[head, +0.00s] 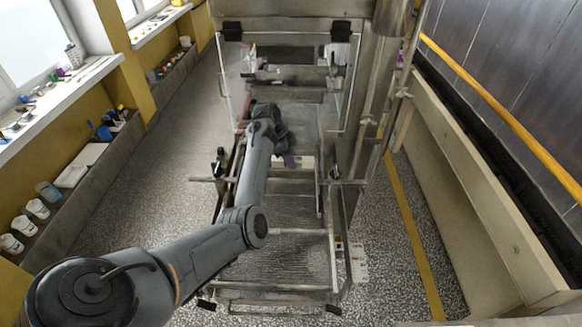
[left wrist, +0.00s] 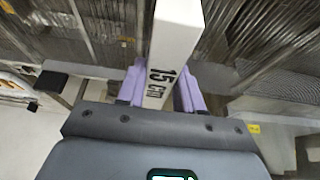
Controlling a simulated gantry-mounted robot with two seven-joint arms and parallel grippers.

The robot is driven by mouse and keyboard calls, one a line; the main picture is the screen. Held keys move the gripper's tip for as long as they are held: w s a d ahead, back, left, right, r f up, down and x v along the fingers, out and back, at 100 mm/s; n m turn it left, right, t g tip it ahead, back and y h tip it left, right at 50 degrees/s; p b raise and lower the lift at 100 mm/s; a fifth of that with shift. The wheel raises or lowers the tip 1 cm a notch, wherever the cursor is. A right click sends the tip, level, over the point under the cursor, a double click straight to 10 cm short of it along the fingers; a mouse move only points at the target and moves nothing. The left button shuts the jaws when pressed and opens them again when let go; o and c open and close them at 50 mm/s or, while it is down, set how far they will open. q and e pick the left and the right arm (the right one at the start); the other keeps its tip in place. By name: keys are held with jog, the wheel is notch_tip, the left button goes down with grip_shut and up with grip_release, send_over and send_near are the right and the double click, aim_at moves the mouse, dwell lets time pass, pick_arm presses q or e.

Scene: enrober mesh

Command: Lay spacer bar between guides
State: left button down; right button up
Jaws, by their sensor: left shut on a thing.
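My left gripper (head: 287,160) is over the far part of the mesh conveyor, its arm reaching along the belt. In the left wrist view, its purple fingers (left wrist: 160,88) are shut on a white spacer bar (left wrist: 176,45) marked "15 cm", one finger on each side. The bar runs away from the gripper to the top edge of that view, above the mesh. In the head view, the arm and gripper mostly hide the bar. Long side rails, apparently the guides, run along the mesh at left (head: 229,172) and right (head: 321,185). My right gripper is not in view.
The mesh belt (head: 290,255) is bare at the near end. A clear-panelled frame (head: 342,85) stands around the far end. Rods with black knobs (head: 334,171) stick out at the sides. A beige wall (head: 480,190) stands at right; a ledge with tubs (head: 75,180) is at left.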

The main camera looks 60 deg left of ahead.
pick_arm(q)
jog(key=shift+f, duration=1.8)
jog(key=shift+f, duration=0.1)
jog(key=c, duration=0.7)
grip_release()
jog(key=shift+c, duration=0.2)
jog(key=v, duration=1.2)
jog(key=shift+w, duration=0.1)
jog(key=shift+d+r, duration=0.1)
jog(key=shift+r, duration=0.15)
